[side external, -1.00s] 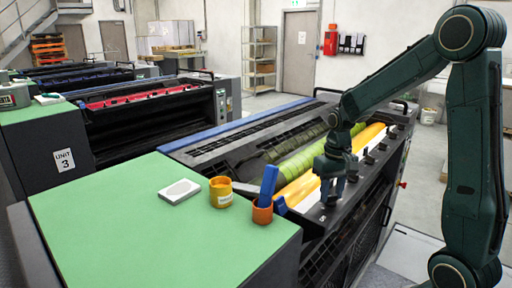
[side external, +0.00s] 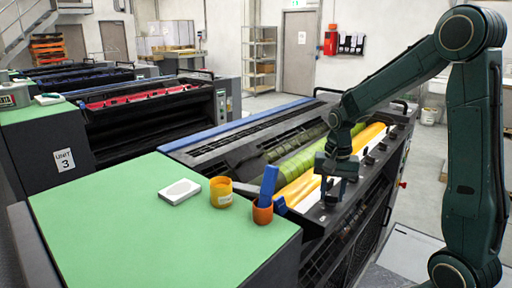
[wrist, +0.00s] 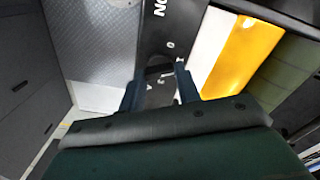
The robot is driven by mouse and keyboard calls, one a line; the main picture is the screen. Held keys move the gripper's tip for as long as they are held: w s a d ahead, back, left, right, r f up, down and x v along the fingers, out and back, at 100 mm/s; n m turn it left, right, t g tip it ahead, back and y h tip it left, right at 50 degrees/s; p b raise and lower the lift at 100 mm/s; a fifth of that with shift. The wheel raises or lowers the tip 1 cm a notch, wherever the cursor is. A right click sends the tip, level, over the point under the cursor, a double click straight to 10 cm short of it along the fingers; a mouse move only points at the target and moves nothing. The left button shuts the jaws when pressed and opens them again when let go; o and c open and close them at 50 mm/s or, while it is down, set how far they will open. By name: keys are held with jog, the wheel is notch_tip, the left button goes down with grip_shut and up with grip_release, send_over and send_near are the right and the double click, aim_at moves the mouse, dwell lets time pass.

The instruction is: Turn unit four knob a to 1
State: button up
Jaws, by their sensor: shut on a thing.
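My gripper (side external: 334,194) points down at the near end of the row of knobs on the ink unit's dark control rail (side external: 312,214). In the wrist view my gripper (wrist: 158,86) has its two dark fingers either side of a black knob (wrist: 159,70), shut on it. Small white marks show on the panel around this knob, but I cannot read its setting. The fingers and palm hide part of the knob. Other black knobs (side external: 369,159) stand farther along the rail.
A yellow roller (side external: 300,187) and a green roller (side external: 298,163) lie beside the rail. A green-topped cabinet (side external: 130,220) at the left carries a yellow tub (side external: 221,193), an orange cup (side external: 262,213) holding a blue tool, and a white pad (side external: 180,191).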

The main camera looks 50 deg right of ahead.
aim_at(330, 203)
dwell(0.3)
jog(key=o, duration=1)
jog(key=shift+r, duration=0.1)
notch_tip(330, 203, up, 14)
jog(key=shift+f, duration=0.15)
jog(key=s+a+n+t, duration=0.2)
jog(key=s+a+n, duration=0.2)
jog(key=a, duration=0.1)
jog(key=s+a+n+t, duration=0.1)
jog(key=s+a+n, duration=0.3)
jog(key=s+a, duration=0.1)
jog(key=s+a+f+n+t, duration=0.1)
jog(key=s+a+n+t, duration=0.1)
jog(key=s+a+n, duration=0.2)
jog(key=shift+s+a+n+t, duration=0.15)
jog(key=shift+a+n+t, duration=0.15)
jog(key=shift+a+n, duration=0.2)
